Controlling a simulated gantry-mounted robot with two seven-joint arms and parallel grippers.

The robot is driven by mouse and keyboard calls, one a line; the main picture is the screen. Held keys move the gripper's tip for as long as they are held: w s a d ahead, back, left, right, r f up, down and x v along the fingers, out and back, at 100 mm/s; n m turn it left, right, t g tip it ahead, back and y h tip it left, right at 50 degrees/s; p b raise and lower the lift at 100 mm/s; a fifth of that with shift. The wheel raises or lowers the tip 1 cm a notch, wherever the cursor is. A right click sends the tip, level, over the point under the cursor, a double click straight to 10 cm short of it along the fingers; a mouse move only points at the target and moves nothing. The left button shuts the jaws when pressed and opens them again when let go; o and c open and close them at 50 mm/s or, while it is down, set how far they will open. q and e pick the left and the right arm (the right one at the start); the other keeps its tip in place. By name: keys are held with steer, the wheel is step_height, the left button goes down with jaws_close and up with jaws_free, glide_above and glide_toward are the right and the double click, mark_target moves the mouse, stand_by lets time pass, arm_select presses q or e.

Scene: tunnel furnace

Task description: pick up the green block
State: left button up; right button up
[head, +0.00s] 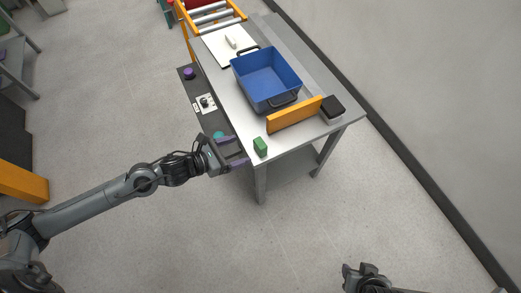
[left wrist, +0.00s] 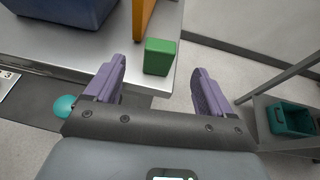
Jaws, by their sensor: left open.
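The green block (head: 260,147) stands on the near corner of the grey table, close to its edge. It also shows in the left wrist view (left wrist: 159,57), ahead of and between my two purple fingers. My left gripper (head: 242,153) is open and empty, just left of the block in the head view. In the left wrist view the left gripper's fingertips (left wrist: 158,75) are spread on either side of the block, with the block a little nearer the left finger. My right arm shows only in part at the bottom of the head view; its fingers cannot be made out.
An orange bar (head: 295,114) stands on the table (head: 226,79) behind the block. A blue bin (head: 266,79) lies beyond it, and a black-topped box (head: 332,108) sits right. A dark side panel holds a teal dome (left wrist: 64,105) and a purple knob (head: 189,73).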

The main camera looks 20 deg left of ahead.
mark_target(259, 144)
arm_select(q)
steer(key=b+x, duration=0.1)
steer(key=x, duration=0.9)
steer(key=shift+s+d, duration=0.15)
steer(key=shift+c, duration=0.3)
steer(key=c, duration=1)
steer(key=shift+r, duration=0.15)
